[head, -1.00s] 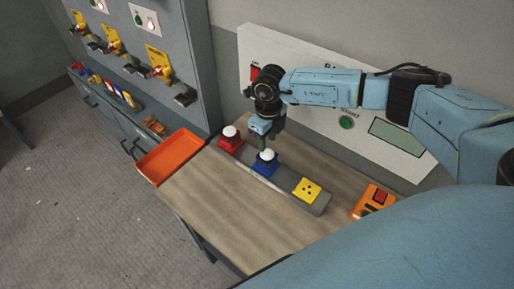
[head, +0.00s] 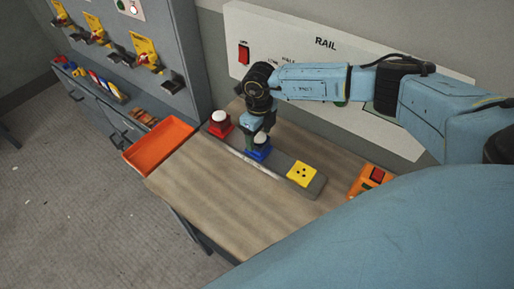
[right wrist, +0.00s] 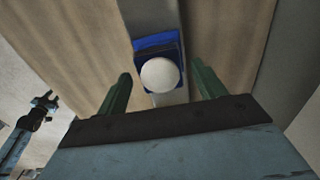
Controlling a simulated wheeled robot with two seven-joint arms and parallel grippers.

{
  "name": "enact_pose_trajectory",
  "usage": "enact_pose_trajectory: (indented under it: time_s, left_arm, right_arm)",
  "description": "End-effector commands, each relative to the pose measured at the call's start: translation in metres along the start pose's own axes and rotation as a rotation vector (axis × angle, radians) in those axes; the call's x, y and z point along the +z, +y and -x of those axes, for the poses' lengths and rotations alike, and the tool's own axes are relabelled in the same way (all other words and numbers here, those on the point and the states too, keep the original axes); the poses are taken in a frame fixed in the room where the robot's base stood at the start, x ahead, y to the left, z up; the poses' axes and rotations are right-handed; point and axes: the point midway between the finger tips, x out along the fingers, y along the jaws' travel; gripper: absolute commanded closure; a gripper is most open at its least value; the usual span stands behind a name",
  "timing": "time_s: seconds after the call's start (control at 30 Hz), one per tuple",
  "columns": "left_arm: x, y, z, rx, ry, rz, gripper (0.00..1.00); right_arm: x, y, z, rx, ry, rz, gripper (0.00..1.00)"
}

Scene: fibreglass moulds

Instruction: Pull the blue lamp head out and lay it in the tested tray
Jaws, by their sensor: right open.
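The blue lamp head, with a white dome, sits on the grey rail on the wooden bench. In the head view its blue base (head: 258,154) shows below my right gripper (head: 260,138), which hides part of the dome. In the right wrist view the white dome (right wrist: 160,74) and blue base (right wrist: 150,44) lie between the two green fingers, with gaps at both sides. My right gripper is open. An orange tray (head: 130,157) is at the bench's left edge; no label is readable. My left gripper (right wrist: 43,101) shows small in the right wrist view, its prongs apart.
A yellow socket block (head: 301,174) is at the rail's right end. An orange switch box (head: 370,180) stands farther right. The bench front (head: 215,200) is clear.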

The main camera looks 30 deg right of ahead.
Motion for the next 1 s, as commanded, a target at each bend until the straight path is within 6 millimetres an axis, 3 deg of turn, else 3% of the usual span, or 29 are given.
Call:
enact_pose_trajectory:
  time_s: [0.03,0.23,1.0]
  left_arm:
    - [0.003,0.000,-0.012,0.000,-0.002,0.000,0.64]
    - [0.009,0.001,-0.027,0.001,-0.009,0.000,0.64]
    - [0.009,0.001,-0.028,0.001,-0.010,0.000,0.64]
  right_arm:
    - [0.000,0.000,-0.014,0.000,0.000,0.000,0.31]
    - [0.000,0.000,-0.032,-0.001,-0.001,-0.001,0.31]
    - [0.001,0.000,-0.034,0.000,-0.002,0.000,0.31]
